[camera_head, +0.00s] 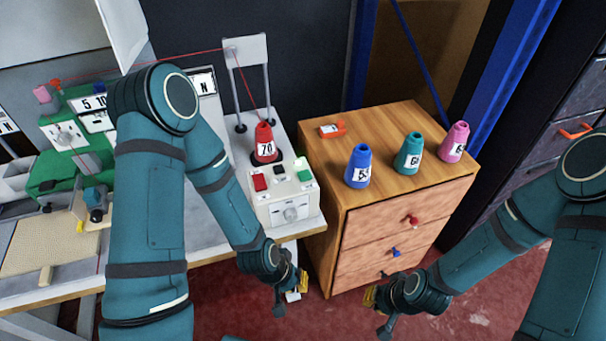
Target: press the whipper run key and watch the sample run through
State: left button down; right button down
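A white control box (295,207) stands at the bench's right front corner. Its top has a red key (260,182), a black key (280,170) and a green key (305,175); I cannot read any labels. A dial (292,214) is on its front. A green machine (62,133) is at the left, partly behind my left arm. A beige rug sample (52,245) lies in front of it. My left gripper (290,294) hangs below and in front of the box, fingers apart, touching no key. My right gripper (377,313) is low before the drawers, fingers apart.
A red cone (264,148) marked 70 stands behind the box, its thread running up to a stand (246,50). A wooden drawer cabinet (350,112) at right carries blue (359,155), teal (408,160) and pink (454,138) cones and an orange-and-white item (333,129).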

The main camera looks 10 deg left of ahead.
aim_at(304, 175)
jog(key=j+u, duration=0.15)
jog(key=u, duration=1.8)
jog(key=j+u, duration=0.1)
jog(key=j, duration=0.45)
jog(key=i, duration=0.05)
